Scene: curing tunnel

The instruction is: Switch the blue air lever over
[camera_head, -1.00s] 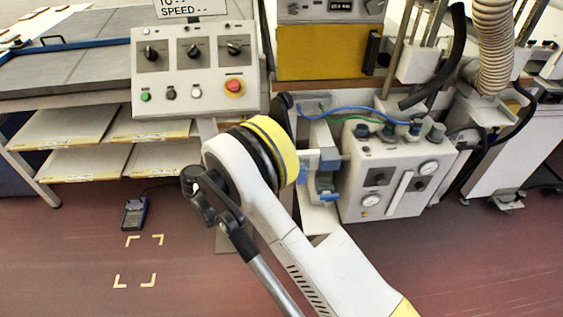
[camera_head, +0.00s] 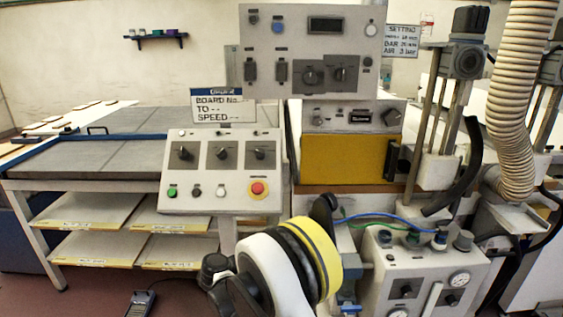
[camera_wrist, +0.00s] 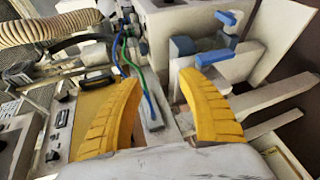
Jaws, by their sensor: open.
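My gripper (camera_wrist: 160,82) is open, with its two yellow fingers apart and nothing gripped between them. In the wrist view a blue lever-like bar (camera_wrist: 215,60) lies just beyond the right fingertip, on a grey and white fitting. A second blue handle (camera_wrist: 227,18) shows farther off, with a blue-grey block (camera_wrist: 188,45) to the left. I cannot tell for sure which is the air lever. In the head view only a small blue piece (camera_head: 350,309) shows at the bottom edge, beside my arm's yellow ring, and my fingers are hidden.
A white box with gauges (camera_head: 425,278) stands right of my arm, with blue and green hoses (camera_head: 385,222) above it. A control panel (camera_head: 222,172) with a red button is left. A ribbed duct (camera_head: 512,110) hangs at the right. A handheld device (camera_head: 140,304) lies on the floor.

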